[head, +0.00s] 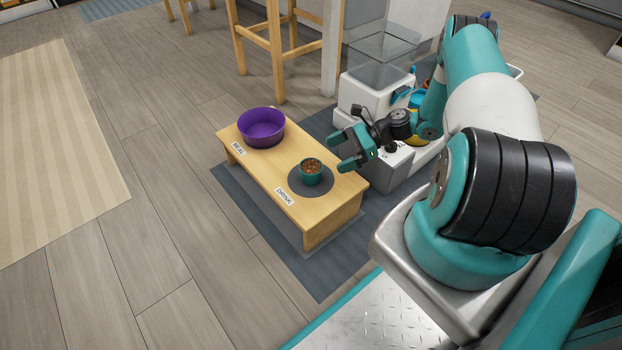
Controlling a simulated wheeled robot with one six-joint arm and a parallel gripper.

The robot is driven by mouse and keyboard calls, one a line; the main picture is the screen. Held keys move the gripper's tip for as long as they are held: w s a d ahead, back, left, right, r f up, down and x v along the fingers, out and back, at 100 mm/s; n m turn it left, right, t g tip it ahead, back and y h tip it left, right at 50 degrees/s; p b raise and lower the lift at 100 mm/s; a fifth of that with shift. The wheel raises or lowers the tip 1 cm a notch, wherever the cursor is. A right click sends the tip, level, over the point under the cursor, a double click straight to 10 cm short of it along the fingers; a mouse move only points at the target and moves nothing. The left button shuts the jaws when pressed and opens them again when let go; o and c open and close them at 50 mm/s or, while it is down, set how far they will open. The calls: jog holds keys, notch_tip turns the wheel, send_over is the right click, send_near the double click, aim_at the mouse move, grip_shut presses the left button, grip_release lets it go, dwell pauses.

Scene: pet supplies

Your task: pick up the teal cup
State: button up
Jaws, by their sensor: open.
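The teal cup (311,173) stands upright on the dark round pad at the DRINK end of a low wooden stand (337,204). It holds brown pellets that look like kibble. My gripper (340,152) is open and empty, just to the upper right of the cup in the picture. Its fingers point left, toward the cup and bowl. A gap shows between the fingers and the cup, but I cannot tell the exact height of the fingers above the stand.
A purple bowl (262,128) sits at the stand's MEAL end. A white machine with a clear bin (381,48) stands behind my gripper. A blue-grey mat (330,277) lies under the stand. A wooden stool (277,45) is behind. The floor at left is clear beside a beige rug (50,150).

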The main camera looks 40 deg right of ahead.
aim_at(301, 170)
jog(key=b+x, duration=0.1)
jog(key=x, duration=0.2)
jog(key=shift+w+a+f, duration=0.1)
jog(key=shift+a+f, duration=0.05)
jog(key=b+x, duration=0.3)
jog(key=x, duration=0.1)
jog(key=shift+w+a+f+b, duration=0.1)
jog(key=shift+a+f+b, duration=0.2)
jog(key=shift+w+a, duration=0.15)
jog(key=shift+a, duration=0.1)
jog(key=shift+r, duration=0.1)
jog(key=c, duration=1.1)
jog(key=shift+o, duration=0.2)
jog(key=shift+r, duration=0.1)
